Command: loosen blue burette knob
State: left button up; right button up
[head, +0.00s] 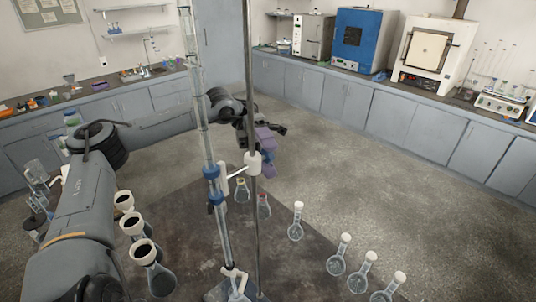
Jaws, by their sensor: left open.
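A tall glass burette (205,125) stands upright beside a grey metal rod (252,80). Two blue fittings are on the burette, an upper one (211,172) and a lower one (215,197); I cannot tell which is the knob. A white clamp (254,162) on the rod reaches toward the burette. My right gripper is not in view.
Flasks with white collars and dark tops (143,250) stand at left. Small flasks (242,190) and (263,205) stand behind the burette. Several stoppered flasks (336,262) line the right side. A blue oven (351,40) stands on the far counter. The middle floor is clear.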

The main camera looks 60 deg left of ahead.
pick_arm(q)
jog(key=shift+c, duration=0.3)
jog(key=c, duration=1)
jog(key=shift+o, duration=0.2)
